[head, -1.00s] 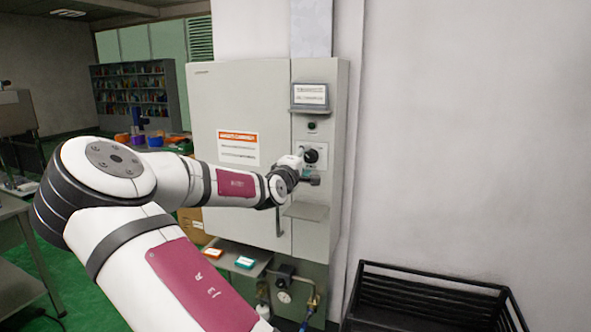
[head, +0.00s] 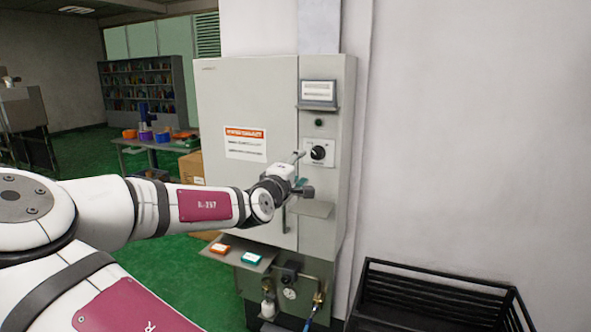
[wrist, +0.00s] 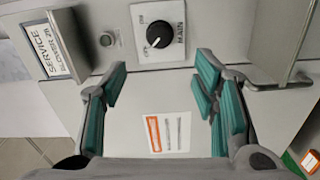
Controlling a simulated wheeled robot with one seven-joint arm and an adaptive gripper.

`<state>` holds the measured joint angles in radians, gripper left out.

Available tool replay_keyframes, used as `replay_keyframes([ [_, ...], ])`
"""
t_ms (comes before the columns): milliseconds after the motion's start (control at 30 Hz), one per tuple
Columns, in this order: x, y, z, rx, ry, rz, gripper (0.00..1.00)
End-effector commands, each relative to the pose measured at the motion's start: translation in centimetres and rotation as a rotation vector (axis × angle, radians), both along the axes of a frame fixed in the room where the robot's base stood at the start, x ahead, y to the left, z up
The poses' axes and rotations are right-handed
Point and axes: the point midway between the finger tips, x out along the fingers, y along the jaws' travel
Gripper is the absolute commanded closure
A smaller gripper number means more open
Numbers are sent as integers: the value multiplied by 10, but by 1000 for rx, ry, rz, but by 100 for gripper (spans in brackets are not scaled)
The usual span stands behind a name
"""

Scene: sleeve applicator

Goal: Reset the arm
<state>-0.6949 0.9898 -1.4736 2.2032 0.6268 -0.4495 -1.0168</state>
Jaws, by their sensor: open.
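My arm reaches from the left of the head view toward a grey cabinet (head: 245,95). My gripper (wrist: 160,95) is open and empty in the wrist view, its teal finger pads spread wide. A black rotary knob on a white plate (wrist: 159,33), marked MAIN, lies ahead of the gripper, apart from the fingers. The knob also shows in the head view (head: 318,152), just right of and above my wrist. The fingers are small and partly hidden by my wrist in the head view.
A small display (head: 318,92) and a button (head: 319,122) sit above the knob. A shelf (head: 310,209) juts out below it. A tray with orange and teal boxes (head: 239,251) is lower down. A black wire crate (head: 440,290) stands at right.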

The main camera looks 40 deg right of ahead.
Motion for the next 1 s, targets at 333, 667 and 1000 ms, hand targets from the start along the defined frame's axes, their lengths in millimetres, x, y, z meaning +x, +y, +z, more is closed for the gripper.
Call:
replay_keyframes([
  [333, 0, 0, 0, 0, 0, 0, 46],
  [667, -30, 11, -115, 534, -60, -62, 46],
  [1000, -47, 129, -176, 1178, -108, -65, 46],
])
